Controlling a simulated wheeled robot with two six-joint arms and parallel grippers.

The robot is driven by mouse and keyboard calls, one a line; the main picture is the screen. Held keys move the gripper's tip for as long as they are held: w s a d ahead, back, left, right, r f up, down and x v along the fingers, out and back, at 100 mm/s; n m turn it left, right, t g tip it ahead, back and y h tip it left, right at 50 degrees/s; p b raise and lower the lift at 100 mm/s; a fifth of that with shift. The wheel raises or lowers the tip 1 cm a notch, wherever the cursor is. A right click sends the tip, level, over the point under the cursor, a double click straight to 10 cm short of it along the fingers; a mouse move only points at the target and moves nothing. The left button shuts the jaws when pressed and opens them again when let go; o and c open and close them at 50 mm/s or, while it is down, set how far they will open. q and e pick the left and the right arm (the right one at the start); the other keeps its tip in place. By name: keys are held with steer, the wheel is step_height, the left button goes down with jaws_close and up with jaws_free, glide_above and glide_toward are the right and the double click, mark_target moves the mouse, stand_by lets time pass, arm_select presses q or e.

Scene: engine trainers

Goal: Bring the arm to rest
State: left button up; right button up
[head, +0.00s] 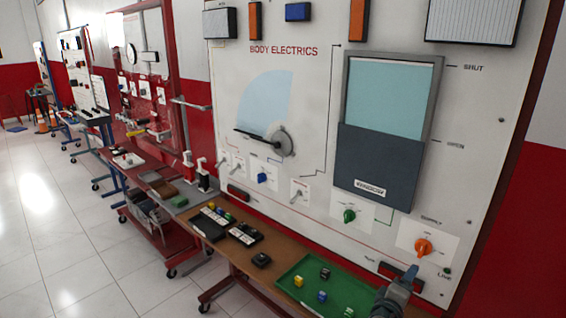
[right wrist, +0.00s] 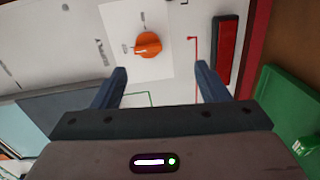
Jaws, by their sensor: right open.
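My right gripper (head: 408,277) shows at the bottom right of the head view, in front of the lower right part of the Body Electrics panel (head: 322,75). In the right wrist view the right gripper (right wrist: 160,68) has its two dark fingers wide apart with nothing between them. An orange knob (right wrist: 148,45) shows just beyond the fingertips, and I see no contact. The orange knob (head: 423,247) is above and right of the gripper in the head view. My left gripper is not in view.
A green tray (head: 345,282) with several small coloured blocks sits on the brown bench below the panel. A green knob (head: 349,215) and a dark sliding window are on the panel. A red bar (right wrist: 227,50) is near the right finger.

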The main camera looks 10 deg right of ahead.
steer(key=s+a+f+m+g+y, duration=0.1)
steer(key=s+f+m+g+y, duration=0.15)
steer(key=s+f, duration=0.4)
steer(key=s+f+m+g+y, duration=0.2)
steer(key=s+f+m+y, duration=0.15)
steer(key=s, duration=0.65)
steer(key=s+a+f+g+y, duration=0.1)
steer(key=s+a+g+y, duration=0.15)
steer(key=s+a, duration=0.4)
steer(key=s+a+f+g+y, duration=0.1)
steer(key=s+a+y, duration=0.25)
steer(key=s, duration=0.65)
steer(key=d+f+m+g, duration=0.1)
steer(key=d+f, duration=0.1)
steer(key=f, duration=1.2)
steer(key=d+f, duration=0.2)
steer(key=f, duration=1.3)
steer(key=s+f+g, duration=0.1)
steer(key=s+f, duration=1.7)
steer(key=f, duration=0.2)
steer(key=shift+s+d, duration=0.25)
steer(key=shift+d, duration=0.2)
